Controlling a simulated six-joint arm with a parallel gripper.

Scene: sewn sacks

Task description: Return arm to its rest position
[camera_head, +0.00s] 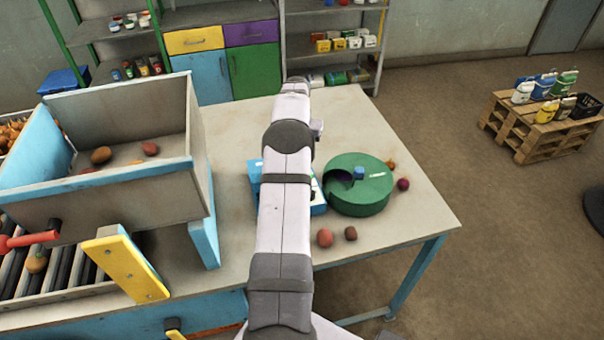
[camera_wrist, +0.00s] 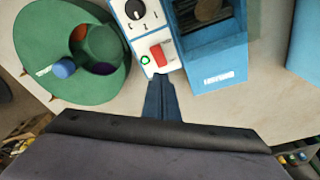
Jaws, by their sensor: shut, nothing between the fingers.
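My gripper (camera_wrist: 158,80) shows in the wrist view with its dark blue fingers together and nothing between them. The fingertips appear just in front of a white control panel (camera_wrist: 140,30) with a dial, a red switch and a lit green ring. I cannot tell whether they touch it. In the head view my pale arm (camera_head: 286,205) stretches from the bottom middle up across the table. The fingers cannot be made out there. The arm partly covers the blue and white machine (camera_head: 318,200).
A green round drum (camera_head: 372,205) with a blue knob stands right of the arm. Several small round items, including a reddish one (camera_head: 325,238), lie around it. A grey bin (camera_head: 100,210) stands left. The table (camera_head: 350,120) is clear behind the drum.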

